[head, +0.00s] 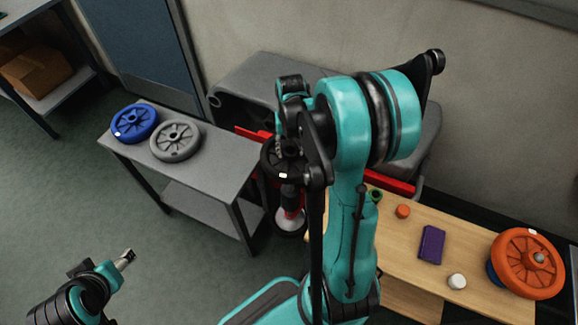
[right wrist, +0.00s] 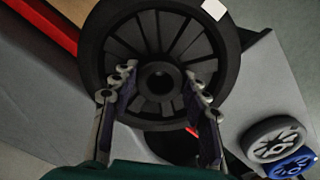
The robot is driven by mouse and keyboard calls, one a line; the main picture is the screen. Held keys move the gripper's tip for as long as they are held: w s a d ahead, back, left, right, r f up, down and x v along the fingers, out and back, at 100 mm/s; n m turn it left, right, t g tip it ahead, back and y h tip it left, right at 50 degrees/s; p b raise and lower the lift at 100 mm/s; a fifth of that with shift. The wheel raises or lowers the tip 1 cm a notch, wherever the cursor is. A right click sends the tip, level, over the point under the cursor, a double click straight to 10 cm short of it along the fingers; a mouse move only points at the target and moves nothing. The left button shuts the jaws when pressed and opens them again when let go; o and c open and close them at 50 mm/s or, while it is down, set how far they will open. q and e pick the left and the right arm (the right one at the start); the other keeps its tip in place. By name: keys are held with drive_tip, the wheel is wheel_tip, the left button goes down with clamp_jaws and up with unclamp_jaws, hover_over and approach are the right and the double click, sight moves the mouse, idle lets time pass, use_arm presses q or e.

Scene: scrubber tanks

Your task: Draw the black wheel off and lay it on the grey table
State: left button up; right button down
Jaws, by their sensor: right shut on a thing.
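The black wheel (right wrist: 112,62) fills the middle of the right wrist view, its spokes and dark hub hole facing the camera. My right gripper (right wrist: 160,82) has a finger on either side of the hub and is shut on the wheel. In the head view, the black wheel (head: 270,163) is partly hidden by my right arm. It is above a dark and red upright part (head: 291,200); I cannot tell whether they touch. The grey table (head: 218,172) stands to its left. My left gripper (head: 122,260) is low at the left, away from everything; its opening is unclear.
A blue wheel (head: 134,122) and a grey wheel (head: 175,141) lie on the grey table's far left part; its right part is bare. A wooden table (head: 400,235) at right holds an orange wheel (head: 527,262), a purple box (head: 431,244) and small parts. A grey machine (head: 243,92) stands behind.

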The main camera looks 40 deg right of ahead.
drive_tip(key=shift+r, duration=0.15)
drive_tip(key=shift+s+r+p, duration=0.1)
drive_tip(key=shift+r+p, duration=1.2)
drive_tip(key=shift+r, duration=0.3)
drive_tip(key=shift+r, duration=0.1)
drive_tip(key=shift+r+p, duration=0.7)
drive_tip(key=shift+r, duration=0.15)
